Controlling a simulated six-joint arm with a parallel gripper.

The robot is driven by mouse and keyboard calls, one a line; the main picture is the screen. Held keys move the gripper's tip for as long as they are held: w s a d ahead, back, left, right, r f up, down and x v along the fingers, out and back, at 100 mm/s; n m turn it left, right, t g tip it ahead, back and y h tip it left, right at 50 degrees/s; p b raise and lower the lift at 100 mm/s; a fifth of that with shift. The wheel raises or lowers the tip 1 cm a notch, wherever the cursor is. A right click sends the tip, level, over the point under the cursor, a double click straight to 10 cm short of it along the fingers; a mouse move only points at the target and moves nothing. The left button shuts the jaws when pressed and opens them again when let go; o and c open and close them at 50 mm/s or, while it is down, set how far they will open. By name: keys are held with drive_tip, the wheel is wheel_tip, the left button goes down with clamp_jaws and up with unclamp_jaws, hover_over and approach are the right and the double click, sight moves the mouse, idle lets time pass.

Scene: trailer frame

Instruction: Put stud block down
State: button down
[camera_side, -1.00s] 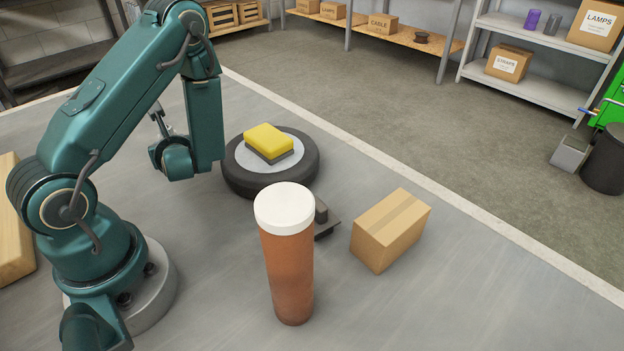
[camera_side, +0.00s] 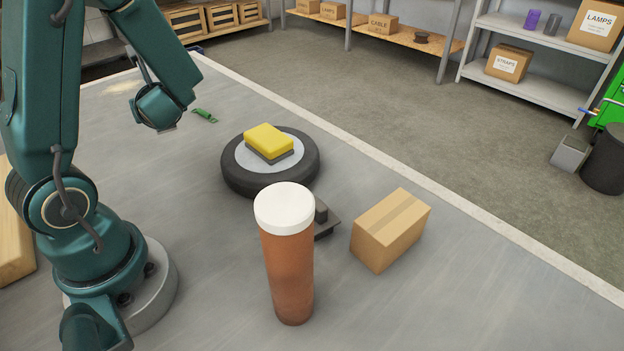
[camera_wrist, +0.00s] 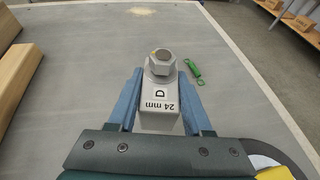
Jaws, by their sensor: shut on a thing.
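The stud block, a grey block (camera_wrist: 161,118) marked "24 mm" and "D", has a hex nut on a stud (camera_wrist: 161,62) at its far end. In the wrist view my gripper (camera_wrist: 160,80) has its two blue fingers shut on the block's sides. The table top shows beyond the block; I cannot tell how high the block is above it. In the side view my wrist hides the fingers and most or all of the block.
A small green object (camera_side: 205,115) lies on the table (camera_side: 450,300). A black wheel (camera_side: 240,182) carries a yellow sponge (camera_side: 268,140). An orange cylinder with a white cap (camera_side: 288,270) stands in front, partly hiding a dark plate (camera_side: 327,222). A cardboard box (camera_side: 390,230) is right of it.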

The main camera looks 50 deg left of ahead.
drive_tip(key=w+d+r+m+t+h, duration=0.3)
drive_tip(key=w+d+r+m+t, duration=0.35)
drive_tip(key=d, duration=0.25)
drive_tip(key=w+d+r+m+g+h, duration=0.1)
drive_tip(key=w+d+r+m+h, duration=0.15)
drive_tip(key=d+m+h, duration=0.5)
drive_tip(key=w+d+r+m+h, duration=0.1)
drive_tip(key=d+r+m+h, duration=0.2)
drive_tip(key=d+m+h, duration=0.4)
drive_tip(key=w+d+r+m+g+h, duration=0.1)
drive_tip(key=d+r+m+h, duration=0.1)
drive_tip(key=d+m+h, duration=0.45)
drive_tip(key=shift+s+d+f+m+g+h, duration=0.3)
drive_tip(key=shift+s+d+f+m+g, duration=1.6)
drive_tip(key=shift+d+f, duration=2.1)
drive_tip(key=shift+s+d+f+m+g+h, duration=0.3)
drive_tip(key=shift+s+d+f+m+g, duration=1.55)
drive_tip(key=shift+d+f, duration=2.2)
drive_tip(key=shift+s+d+f+m+g+h, duration=0.3)
drive_tip(key=shift+s+d+f+m+g, duration=0.9)
drive_tip(key=shift+d+f+g, duration=2.65)
